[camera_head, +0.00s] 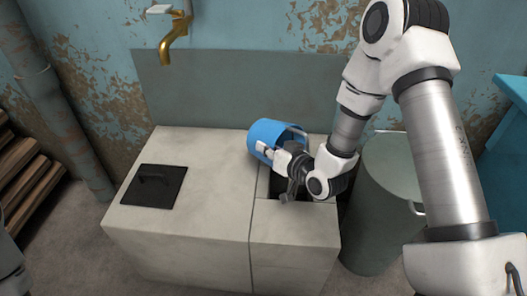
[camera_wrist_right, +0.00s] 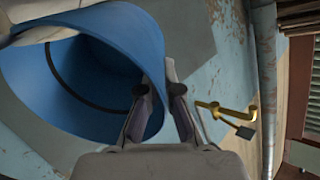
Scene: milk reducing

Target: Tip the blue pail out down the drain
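The blue pail (camera_head: 267,136) is tipped on its side above the right part of the pale counter, its mouth facing right toward my arm. My right gripper (camera_head: 271,152) is shut on the pail's rim wall. In the right wrist view the pail (camera_wrist_right: 110,55) shows its open mouth and inner wall, with the rim between the two fingers (camera_wrist_right: 160,105). No milk shows in the visible part of the pail. A dark square opening (camera_head: 290,187), which looks like the drain, lies below the pail, partly hidden by my gripper. My left gripper is out of view.
A black square hatch with a handle (camera_head: 153,186) lies on the counter's left part (camera_head: 215,190). A brass tap (camera_head: 173,40) is on the wall, also in the right wrist view (camera_wrist_right: 228,112). A grey-green bin (camera_head: 375,220) stands right of the counter.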

